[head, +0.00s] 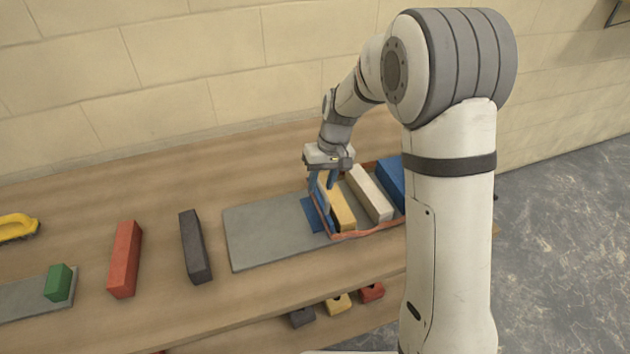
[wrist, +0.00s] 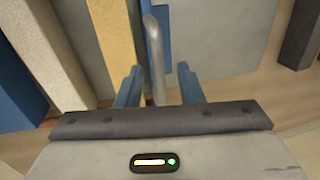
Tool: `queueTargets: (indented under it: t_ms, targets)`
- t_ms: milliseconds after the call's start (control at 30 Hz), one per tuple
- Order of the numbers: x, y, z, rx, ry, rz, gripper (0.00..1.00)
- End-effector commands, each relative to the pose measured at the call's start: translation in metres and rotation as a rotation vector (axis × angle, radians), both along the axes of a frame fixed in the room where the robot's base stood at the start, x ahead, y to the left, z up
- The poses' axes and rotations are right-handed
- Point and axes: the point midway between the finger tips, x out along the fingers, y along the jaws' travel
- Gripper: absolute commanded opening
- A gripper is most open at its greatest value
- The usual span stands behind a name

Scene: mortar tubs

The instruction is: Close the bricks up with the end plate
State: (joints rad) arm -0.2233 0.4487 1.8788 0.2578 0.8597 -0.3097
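The end plate (head: 313,214) is blue and stands at the left end of the orange-rimmed tray (head: 350,236). Beside it in the tray are a yellow brick (head: 341,208), a white brick (head: 369,194) and a blue brick (head: 391,180), partly behind my arm. In the wrist view the end plate (wrist: 165,60) carries a grey bar handle (wrist: 155,60). My gripper (head: 325,181) is low over the plate. In the wrist view my gripper (wrist: 160,86) has its blue fingers apart, one on each side of the handle; contact is not visible.
The tray overlaps a grey mat (head: 265,235), which is bare on its left. A dark brick (head: 195,247), a red brick (head: 124,260) and a green block (head: 58,283) on a grey strip lie further left. Several small blocks, one yellow (head: 338,304), sit below the front edge.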

Motion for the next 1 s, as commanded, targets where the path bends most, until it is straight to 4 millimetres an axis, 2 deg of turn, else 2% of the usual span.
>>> queueTargets:
  t_ms: [267,367,700,833,1000]
  targets:
    - [0.000,0.001,0.003,0.001,-0.002,0.003,0.34]
    - [0.001,-0.001,0.014,0.001,-0.005,0.003,0.34]
    - [0.002,-0.011,0.066,0.001,-0.002,0.003,0.34]
    - [0.002,-0.013,0.075,0.000,-0.001,0.003,0.34]
    - [0.002,-0.013,0.077,0.000,-0.001,0.003,0.34]
